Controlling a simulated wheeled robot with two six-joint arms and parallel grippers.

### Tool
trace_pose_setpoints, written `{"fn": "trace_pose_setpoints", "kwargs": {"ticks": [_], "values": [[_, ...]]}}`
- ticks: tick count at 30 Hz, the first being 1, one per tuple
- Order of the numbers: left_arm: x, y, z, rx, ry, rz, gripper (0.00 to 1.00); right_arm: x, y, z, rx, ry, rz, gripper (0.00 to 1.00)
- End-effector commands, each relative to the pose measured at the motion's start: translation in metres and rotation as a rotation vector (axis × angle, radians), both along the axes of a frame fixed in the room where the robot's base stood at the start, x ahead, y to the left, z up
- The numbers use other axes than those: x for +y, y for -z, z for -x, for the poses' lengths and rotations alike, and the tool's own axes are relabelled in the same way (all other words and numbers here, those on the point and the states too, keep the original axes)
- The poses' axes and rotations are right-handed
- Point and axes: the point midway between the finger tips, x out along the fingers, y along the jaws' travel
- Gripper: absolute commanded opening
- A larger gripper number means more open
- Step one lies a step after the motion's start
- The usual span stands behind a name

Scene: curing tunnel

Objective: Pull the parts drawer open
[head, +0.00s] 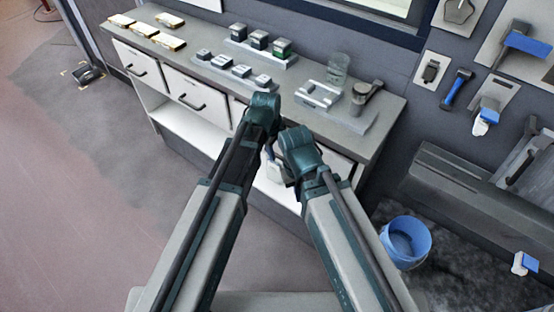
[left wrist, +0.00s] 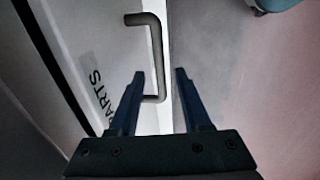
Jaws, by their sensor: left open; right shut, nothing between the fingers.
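The parts drawer (left wrist: 85,30) shows in the left wrist view as a pale front marked "PARTS", with a dark bar handle (left wrist: 156,50). The drawer looks closed. My left gripper (left wrist: 160,73) is open, and the handle's near end appears between its two fingertips; I cannot tell whether they touch it. In the head view, my left gripper (head: 262,112) is at the front of the bench, its fingers hidden by its own wrist. My right gripper (head: 274,166) is shut and empty, lower and close beside it, mostly hidden by its wrist.
Other white drawers (head: 188,90) sit to the left, above an open shelf. A blue bucket (head: 405,240) stands on the floor at right.

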Motion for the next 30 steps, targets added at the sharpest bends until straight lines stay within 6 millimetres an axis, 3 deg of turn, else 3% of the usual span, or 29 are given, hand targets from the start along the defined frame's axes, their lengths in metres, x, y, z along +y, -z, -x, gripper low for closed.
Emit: {"fn": "trace_pose_setpoints", "kwargs": {"ticks": [1,3,14,22,30], "values": [[-0.0009,0.0118,-0.0015,0.000,0.000,0.000,0.48,0.0000,0.0118,0.0000,0.000,0.000,0.000,0.00],[-0.0016,0.0164,-0.0024,0.000,0.000,0.000,0.48,0.0001,0.0164,0.0000,0.000,0.000,0.000,0.00],[-0.0022,0.0180,-0.0030,0.000,0.000,0.000,0.48,0.0000,0.0180,0.0000,0.000,0.000,0.000,0.00],[-0.0021,0.0180,-0.0029,0.000,0.000,0.000,0.01,0.0000,0.0180,0.0000,0.000,0.000,0.000,0.00],[-0.0021,0.0180,-0.0029,0.000,0.000,0.000,0.00,0.0000,0.0180,0.0000,0.000,0.000,0.000,0.00]]}}
